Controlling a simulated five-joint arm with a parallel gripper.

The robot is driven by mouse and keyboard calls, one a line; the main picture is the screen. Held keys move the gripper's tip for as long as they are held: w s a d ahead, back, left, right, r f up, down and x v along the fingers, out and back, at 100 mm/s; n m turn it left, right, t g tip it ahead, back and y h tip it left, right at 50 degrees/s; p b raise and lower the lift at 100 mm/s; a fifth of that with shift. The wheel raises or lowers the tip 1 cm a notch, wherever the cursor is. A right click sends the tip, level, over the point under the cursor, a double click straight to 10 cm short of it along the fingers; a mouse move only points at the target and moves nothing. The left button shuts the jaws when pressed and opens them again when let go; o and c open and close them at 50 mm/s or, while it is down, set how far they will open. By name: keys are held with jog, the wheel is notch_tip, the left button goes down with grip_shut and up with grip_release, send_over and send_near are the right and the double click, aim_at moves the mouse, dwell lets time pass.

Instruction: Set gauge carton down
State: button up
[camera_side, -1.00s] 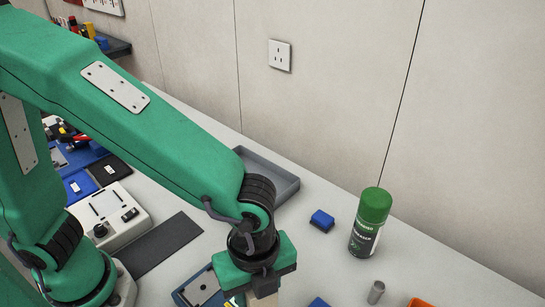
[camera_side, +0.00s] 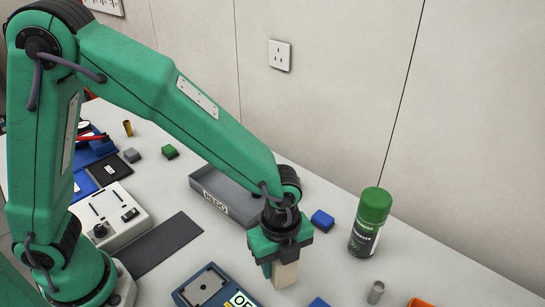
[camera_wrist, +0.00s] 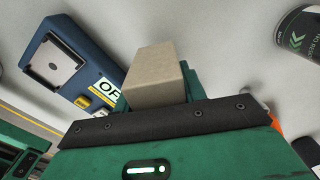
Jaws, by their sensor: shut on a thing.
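The gauge carton (camera_side: 286,275) is a small plain beige box. My gripper (camera_side: 273,266) is shut on it, pointing down, at the lower middle of the side view. The carton hangs roughly upright below the jaws, and I cannot tell whether its bottom touches the table. In the wrist view the carton (camera_wrist: 155,78) sticks out beyond the dark edge of my gripper (camera_wrist: 150,100). The jaws hide part of it.
A grey tray (camera_side: 226,197) with a white label lies behind my gripper. A blue device (camera_side: 188,295) stands at its left. A green-capped can (camera_side: 366,235), a blue block (camera_side: 322,220) and a metal cylinder (camera_side: 376,292) are to the right. An orange bin (camera_side: 419,303) shows at the bottom edge.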

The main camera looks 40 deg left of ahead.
aim_at(279, 273)
jog(key=shift+f, duration=1.9)
jog(key=shift+f, duration=0.15)
jog(key=o, duration=1.1)
notch_tip(279, 273, up, 12)
jog(key=shift+r, duration=0.15)
jog(key=shift+a, duration=0.1)
